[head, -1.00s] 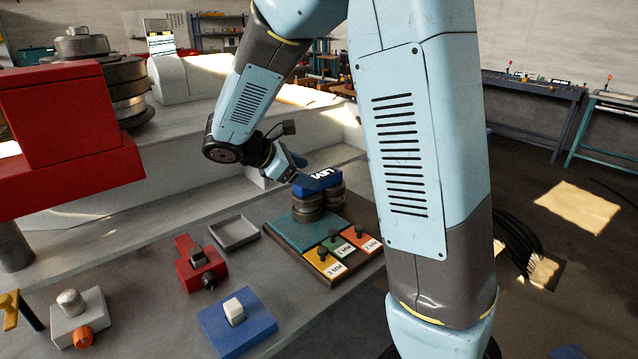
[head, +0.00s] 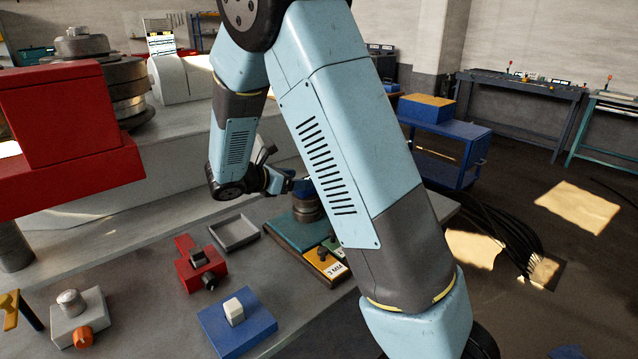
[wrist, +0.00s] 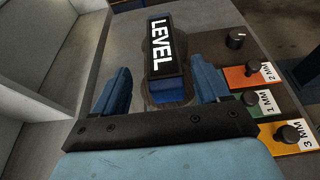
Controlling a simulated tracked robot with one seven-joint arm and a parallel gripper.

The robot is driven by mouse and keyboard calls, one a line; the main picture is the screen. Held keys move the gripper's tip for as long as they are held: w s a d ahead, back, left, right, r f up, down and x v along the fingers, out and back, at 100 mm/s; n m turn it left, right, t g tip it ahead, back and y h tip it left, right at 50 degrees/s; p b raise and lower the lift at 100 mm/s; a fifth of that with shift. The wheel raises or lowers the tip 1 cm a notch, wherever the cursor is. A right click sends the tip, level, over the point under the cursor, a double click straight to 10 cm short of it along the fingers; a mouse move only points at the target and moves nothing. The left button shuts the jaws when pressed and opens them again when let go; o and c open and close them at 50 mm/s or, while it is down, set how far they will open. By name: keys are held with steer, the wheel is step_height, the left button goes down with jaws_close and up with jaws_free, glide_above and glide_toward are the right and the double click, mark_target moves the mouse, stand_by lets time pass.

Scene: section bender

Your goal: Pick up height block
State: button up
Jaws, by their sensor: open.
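A blue block with a black top marked LEVEL (wrist: 163,48) lies between the fingers of my gripper (wrist: 160,70) in the wrist view. The fingers are open, one on each side, with gaps visible; I cannot tell their height against it. In the head view the blue block (head: 304,187) sits on round dark supports (head: 308,209) above a teal plate (head: 284,228), partly hidden by my arm. My gripper (head: 287,183) is at its left there. No thing is labelled height block; a small white block (head: 234,311) stands on a blue base (head: 250,332) at the front.
Knobbed plates marked 2 MM (wrist: 250,76), 1 MM (wrist: 262,103) and 3 MM (wrist: 284,136) lie right of the LEVEL block. An empty grey tray (head: 234,234), a red clamp-like fixture (head: 197,264) and a grey knobbed fixture (head: 78,318) stand on the bench. A red machine part (head: 65,125) is at left.

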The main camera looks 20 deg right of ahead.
steer(key=shift+r+x, duration=0.15)
steer(key=shift+x, duration=1.15)
steer(key=shift+r+x, duration=0.1)
steer(key=shift+x, duration=1.25)
steer(key=shift+w+d+f, duration=0.1)
steer(key=shift+d+f, duration=0.05)
steer(key=shift+d, duration=0.4)
steer(key=c, duration=1.3)
jaws_close()
